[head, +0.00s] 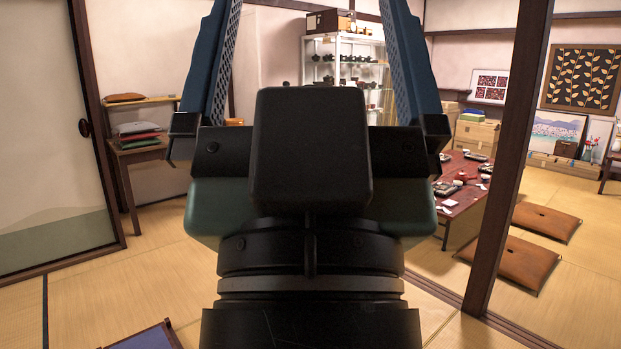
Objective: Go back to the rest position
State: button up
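My gripper (304,22) fills the middle of the head view, close to the camera and pointing away from it. Its two blue fingers stand wide apart with nothing between them. The fingertips run out of the top of the picture. My wrist and gripper body hide the middle of the room behind them.
A dark wooden post (508,150) stands close on the right, and a sliding door (50,130) on the left. Beyond are a low red table (462,207) with dishes, floor cushions (522,262), a shelf (345,50) and a side table (135,153) with folded cloths. A blue-topped object (148,338) lies low in front.

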notch_tip(320, 180, up, 24)
jog(key=p, duration=2.1)
jog(key=shift+f, duration=0.25)
